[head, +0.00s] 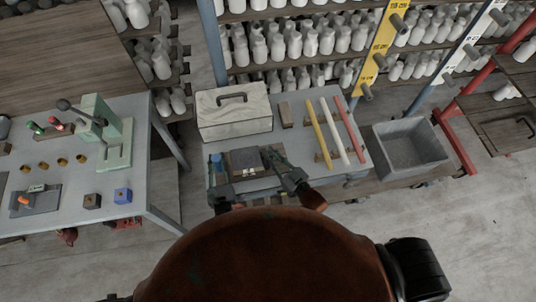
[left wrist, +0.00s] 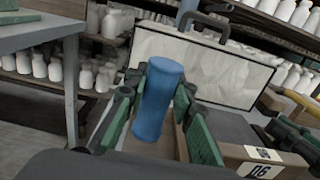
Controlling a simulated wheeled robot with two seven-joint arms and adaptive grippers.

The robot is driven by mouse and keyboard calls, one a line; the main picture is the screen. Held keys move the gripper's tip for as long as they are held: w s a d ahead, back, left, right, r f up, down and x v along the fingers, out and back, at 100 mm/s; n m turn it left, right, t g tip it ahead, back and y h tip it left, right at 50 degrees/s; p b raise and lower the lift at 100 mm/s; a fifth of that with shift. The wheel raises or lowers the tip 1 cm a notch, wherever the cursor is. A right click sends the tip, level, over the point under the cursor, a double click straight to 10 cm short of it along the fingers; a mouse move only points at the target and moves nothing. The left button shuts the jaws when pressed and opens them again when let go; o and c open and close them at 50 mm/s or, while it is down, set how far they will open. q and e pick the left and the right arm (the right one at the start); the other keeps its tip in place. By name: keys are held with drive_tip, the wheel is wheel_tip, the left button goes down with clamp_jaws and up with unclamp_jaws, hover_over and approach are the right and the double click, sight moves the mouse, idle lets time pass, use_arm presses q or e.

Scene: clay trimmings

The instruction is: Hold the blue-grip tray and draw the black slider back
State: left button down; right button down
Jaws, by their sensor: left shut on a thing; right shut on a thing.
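The tray (head: 250,173) lies on the grey table near its front left, a light brown body with a white label on its front. Its upright blue grip (head: 216,159) stands at its left side. My left gripper (head: 217,170) is shut on the blue grip, whose cylinder shows between the green fingers in the left wrist view (left wrist: 160,100). The flat black slider (head: 245,159) covers the tray's top. My right gripper (head: 269,155) is shut at the slider's right edge; its fingers hide the part it holds. The slider also shows in the left wrist view (left wrist: 228,126).
A pale box with a dark handle (head: 234,116) stands close behind the tray. Yellow (head: 321,134), white (head: 335,131) and red bars (head: 350,125) lie to the right. A grey bin (head: 409,147) is beyond them. A side table (head: 75,175) with a green press is at left.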

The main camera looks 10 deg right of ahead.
use_arm(q)
drive_tip(key=shift+s+f, duration=0.1)
drive_tip(key=shift+f, duration=0.2)
use_arm(e)
drive_tip(key=d, duration=0.4)
use_arm(q)
drive_tip(key=shift+a, duration=0.15)
use_arm(e)
drive_tip(key=c, duration=1.9)
unclamp_jaws()
drive_tip(key=shift+a, duration=0.1)
use_arm(q)
drive_tip(key=shift+r, duration=0.15)
use_arm(e)
drive_tip(key=v, duration=1.2)
use_arm(q)
drive_tip(key=c, duration=1.6)
unclamp_jaws()
drive_tip(key=shift+r, duration=0.1)
